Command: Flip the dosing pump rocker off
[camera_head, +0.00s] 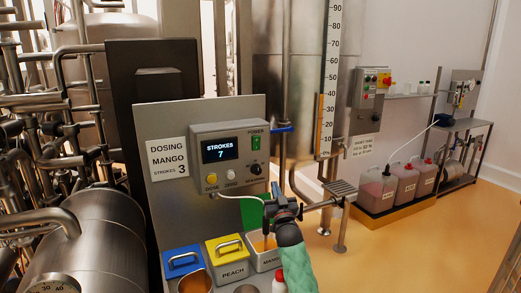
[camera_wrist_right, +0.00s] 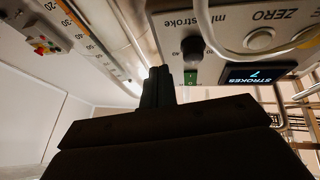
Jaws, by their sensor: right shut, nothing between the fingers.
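The dosing pump box (camera_head: 228,155) is mounted on a grey panel, and its display (camera_head: 220,149) reads STROKES 7. The green rocker (camera_head: 256,142) sits under the word POWER at the box's upper right. In the right wrist view, a green patch (camera_wrist_right: 194,77) beside the display appears to be this rocker. My right gripper (camera_head: 277,188) is shut and empty, below and right of the box, apart from the rocker in the head view. Its closed dark fingers (camera_wrist_right: 158,85) point up in the wrist view, left of the green patch. My left gripper is not in view.
A black knob (camera_head: 257,169) sits below the rocker. A pale tube (camera_head: 232,196) loops under the box. Blue (camera_head: 182,260), yellow (camera_head: 228,247) and mango (camera_head: 267,262) bins stand below. A sign (camera_head: 168,160) reads DOSING MANGO STROKES 3.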

